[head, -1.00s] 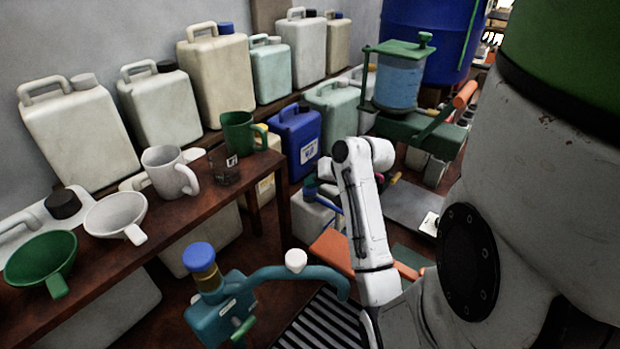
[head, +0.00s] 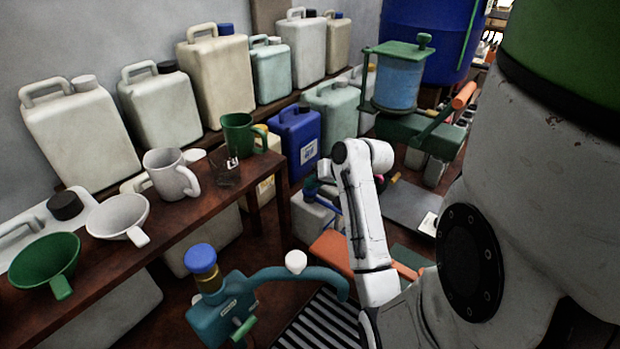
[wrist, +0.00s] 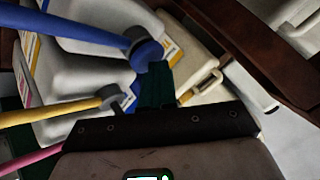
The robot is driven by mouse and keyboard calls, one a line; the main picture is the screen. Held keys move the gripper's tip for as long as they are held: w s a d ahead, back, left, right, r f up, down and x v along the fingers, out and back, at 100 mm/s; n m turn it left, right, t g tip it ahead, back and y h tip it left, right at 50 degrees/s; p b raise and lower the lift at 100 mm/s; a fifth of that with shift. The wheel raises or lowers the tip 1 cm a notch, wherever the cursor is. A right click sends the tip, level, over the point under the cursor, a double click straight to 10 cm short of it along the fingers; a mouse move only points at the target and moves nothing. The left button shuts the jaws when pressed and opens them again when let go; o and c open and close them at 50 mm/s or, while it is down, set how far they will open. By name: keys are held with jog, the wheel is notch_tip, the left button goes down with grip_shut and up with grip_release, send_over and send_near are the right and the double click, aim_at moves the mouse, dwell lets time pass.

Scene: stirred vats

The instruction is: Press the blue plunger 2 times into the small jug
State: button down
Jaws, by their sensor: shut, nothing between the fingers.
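The blue plunger (wrist: 145,52) shows in the wrist view as a round blue head with a long blue spout running to the upper left, over a pale container. It also shows small in the head view (head: 312,187), left of my arm. My gripper (wrist: 157,72) is shut and empty, its dark fingertips right beside the blue head; I cannot tell whether they touch it. I cannot make out the small jug for certain in either view.
A yellow spout with a grey head (wrist: 108,97) and a pink spout (wrist: 35,160) lie close by. A wooden bench (head: 190,215) with mugs and funnels stands left. A teal pump (head: 222,318) with a blue cap stands in front.

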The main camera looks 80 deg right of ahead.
aim_at(313, 190)
jog(key=shift+a+r+p, duration=0.15)
jog(key=shift+r+p, duration=2.3)
jog(key=shift+p, duration=0.65)
jog(key=shift+r, duration=0.1)
